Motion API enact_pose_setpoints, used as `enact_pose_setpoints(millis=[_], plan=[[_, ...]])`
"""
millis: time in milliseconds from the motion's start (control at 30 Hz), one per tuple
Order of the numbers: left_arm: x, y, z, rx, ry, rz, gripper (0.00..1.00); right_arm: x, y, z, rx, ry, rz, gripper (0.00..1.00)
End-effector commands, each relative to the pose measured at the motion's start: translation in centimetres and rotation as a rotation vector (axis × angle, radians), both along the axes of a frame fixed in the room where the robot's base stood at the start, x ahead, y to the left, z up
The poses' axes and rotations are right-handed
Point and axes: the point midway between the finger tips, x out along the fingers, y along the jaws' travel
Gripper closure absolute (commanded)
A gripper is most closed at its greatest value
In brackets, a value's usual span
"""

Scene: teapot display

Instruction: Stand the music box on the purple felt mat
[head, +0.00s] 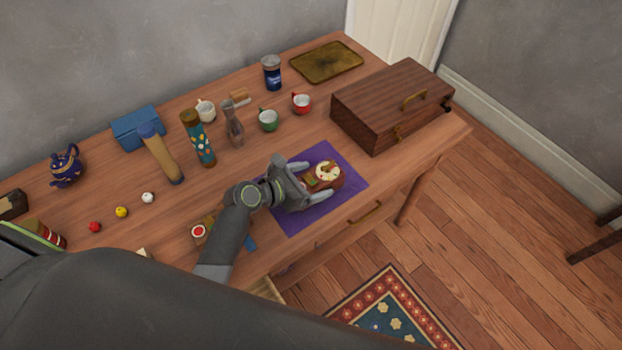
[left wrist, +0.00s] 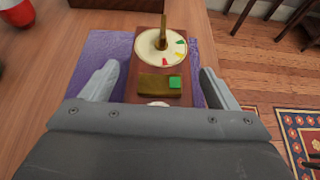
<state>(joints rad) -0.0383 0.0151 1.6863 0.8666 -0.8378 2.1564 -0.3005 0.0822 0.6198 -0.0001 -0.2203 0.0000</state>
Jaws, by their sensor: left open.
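The music box (head: 328,174), a brown wooden block with a cream disc on top, is on the purple felt mat (head: 290,222) near the table's front edge. In the left wrist view the music box (left wrist: 160,66) shows its disc with coloured marks, an upright brass piece and a green button. The mat (left wrist: 103,48) lies under it. My left gripper (head: 316,182) is open, with one finger on each side of the music box. In the left wrist view gaps show between the fingers (left wrist: 158,76) and the box. The box's near end is hidden by my gripper.
A large wooden case (head: 385,110) stands right of the mat. Green (head: 268,122) and red (head: 301,106) cups, a glass bottle-shaped item (head: 233,128) and a patterned cylinder (head: 203,150) stand behind. A brass tray (head: 326,62) lies at the back. Small balls and a teapot (head: 66,168) are at left.

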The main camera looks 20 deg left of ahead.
Motion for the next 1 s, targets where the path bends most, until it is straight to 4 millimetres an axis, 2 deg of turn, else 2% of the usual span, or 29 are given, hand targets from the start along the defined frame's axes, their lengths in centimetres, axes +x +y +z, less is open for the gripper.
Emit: enact_pose_setpoints(millis=[167, 600, 800, 1000], plan=[[-1.3, 1.1, 0.9, 0.003, 0.0, 0.001, 0.18, 0.0, 0.0, 0.2, 0.0, 0.001, 0.0, 0.64], [-7.4, 5.9, 4.6, 0.004, 0.001, -0.001, 0.18, 0.0, 0.2, 0.5, 0.002, 0.0, -0.001, 0.64], [-8.4, 6.6, 5.3, 0.0, 0.0, -0.001, 0.18, 0.0, 0.3, 0.5, 0.004, 0.0, -0.002, 0.64], [-8.5, 6.7, 5.4, -0.001, -0.001, -0.001, 0.18, 0.0, 0.3, 0.5, 0.004, 0.0, -0.002, 0.64]])
